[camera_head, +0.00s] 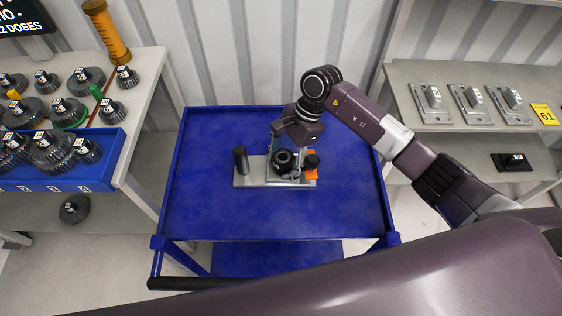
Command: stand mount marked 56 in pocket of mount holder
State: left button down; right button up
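On a blue cart stands a grey metal fixture (255,182) with an upright black post (240,158) at its left. A dark round part (283,160) and a smaller dark part (312,161) sit toward its right, beside an orange piece (312,175). My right gripper (284,142) points down at the fixture's right half, at its back. Its fingertips are small and partly hidden, so I cannot tell if they hold anything. Metal mounts (433,97) with upright blocks stand on the right shelf; their markings are too small to read. I cannot tell which is 56. My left gripper is not in view.
The blue cart top (210,215) is clear around the fixture. A left table carries several dark gears (68,110) and a blue bin (60,178). The right shelf has a yellow 61 sign (545,114). A black part (511,162) lies on the shelf below.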

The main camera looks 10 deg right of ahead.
jog(key=shift+d+f, duration=0.15)
jog(key=shift+d, duration=0.15)
jog(key=shift+s, duration=0.1)
jog(key=v, duration=1.2)
jog(key=shift+a+r, duration=0.25)
jog(key=shift+a, duration=0.05)
jog(key=shift+r, duration=0.1)
notch_tip(320, 180, up, 7)
jog(key=p, duration=0.2)
dwell(0.3)
